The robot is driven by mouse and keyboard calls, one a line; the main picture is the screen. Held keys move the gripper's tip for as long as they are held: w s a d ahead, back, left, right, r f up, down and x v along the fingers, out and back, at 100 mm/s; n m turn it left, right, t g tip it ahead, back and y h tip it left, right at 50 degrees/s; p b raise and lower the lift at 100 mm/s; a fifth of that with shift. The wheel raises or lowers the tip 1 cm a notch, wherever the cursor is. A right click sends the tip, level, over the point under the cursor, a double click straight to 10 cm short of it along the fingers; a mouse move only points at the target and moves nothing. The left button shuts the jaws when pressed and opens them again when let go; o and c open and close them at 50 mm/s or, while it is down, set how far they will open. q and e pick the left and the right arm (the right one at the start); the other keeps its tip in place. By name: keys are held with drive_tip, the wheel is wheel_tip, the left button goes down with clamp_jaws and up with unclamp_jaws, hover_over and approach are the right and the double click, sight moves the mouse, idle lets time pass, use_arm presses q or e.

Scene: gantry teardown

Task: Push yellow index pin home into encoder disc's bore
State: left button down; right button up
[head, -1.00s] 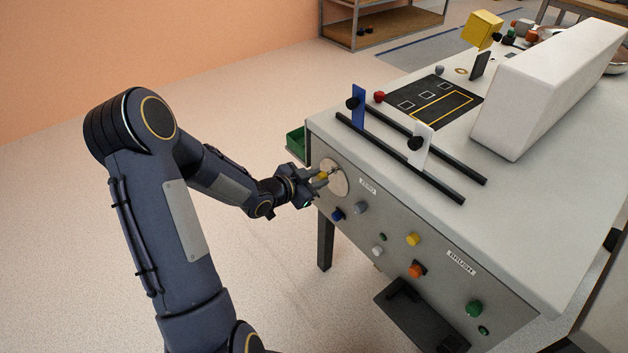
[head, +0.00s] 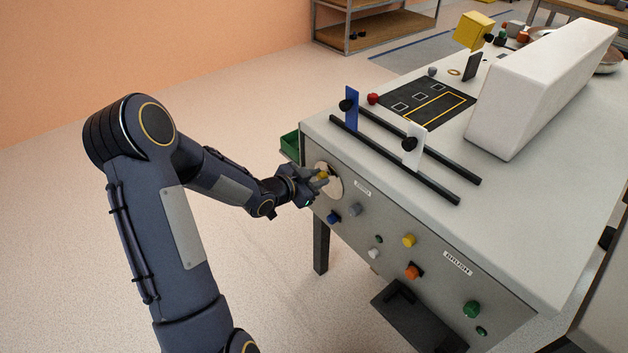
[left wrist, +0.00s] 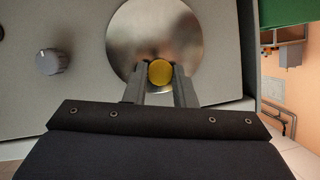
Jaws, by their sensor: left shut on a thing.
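The encoder disc (head: 335,186) is a round, shiny metal plate on the grey front panel, near its left end. It also shows large in the left wrist view (left wrist: 150,35). The yellow index pin (left wrist: 160,72) is seen end-on in the left wrist view, between the two fingers and in front of the disc. In the head view the pin (head: 323,175) is a small yellow spot at the fingertips. My left gripper (head: 318,178) is shut on the pin, close to the disc. The bore is hidden behind the pin, so its depth cannot be told. My right gripper is out of view.
Grey knob (left wrist: 52,62) and blue knob (head: 333,217) sit on the panel near the disc. Yellow, orange and green knobs are further right. A green bin (head: 290,146) is beyond the panel's left edge. Two black rails with blue and white uprights lie on top.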

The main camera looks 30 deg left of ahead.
use_arm(q)
drive_tip(key=shift+w+d, duration=0.2)
drive_tip(key=shift+w, duration=0.3)
drive_tip(key=c, duration=1.1)
unclamp_jaws()
drive_tip(key=shift+s+a+f+p+v, duration=0.1)
drive_tip(key=shift+f+p+v, duration=0.2)
drive_tip(key=shift+v, duration=1.6)
drive_tip(key=shift+s+a+f+p+v, duration=0.15)
drive_tip(key=shift+p+v, duration=0.3)
drive_tip(key=shift+v, duration=1.5)
drive_tip(key=shift+f+p+v, duration=0.3)
drive_tip(key=shift+p+v, duration=0.05)
drive_tip(key=shift+v, duration=1.55)
